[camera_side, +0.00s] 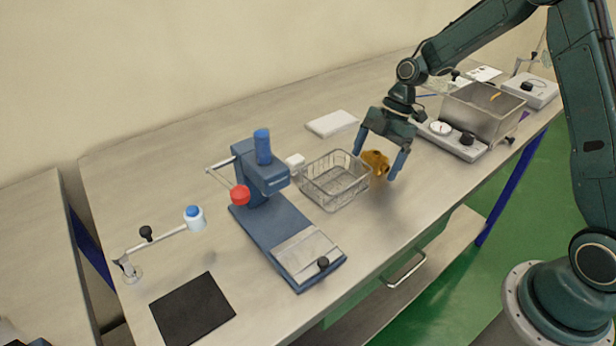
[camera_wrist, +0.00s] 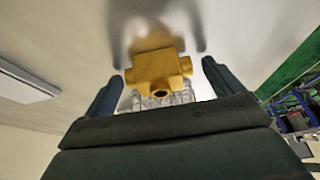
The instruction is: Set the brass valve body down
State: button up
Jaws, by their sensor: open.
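The brass valve body (camera_side: 375,162) is a golden, stubby fitting just right of the wire basket (camera_side: 334,180). In the wrist view the valve body (camera_wrist: 157,68) shows side ports and a dark round opening facing the camera. My gripper (camera_side: 379,163) points down with one finger on each side of it. The fingers are spread, and in the wrist view a gap shows between each finger and the brass. The side view does not clearly show whether its underside touches the bench. Part of the basket shows behind the valve body in the wrist view.
A blue press (camera_side: 265,185) with a red knob stands left of the basket. A steel tank (camera_side: 484,112) and a dial unit (camera_side: 452,140) stand to the right. A white plate (camera_side: 332,123) lies behind, a black mat (camera_side: 193,308) at front left. Bare bench lies in front of the gripper.

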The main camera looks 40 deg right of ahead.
aim_at(377, 152)
dwell(0.4)
jog(key=c, duration=1.5)
jog(key=shift+o, duration=0.2)
jog(key=shift+r, duration=0.15)
notch_tip(377, 152, up, 20)
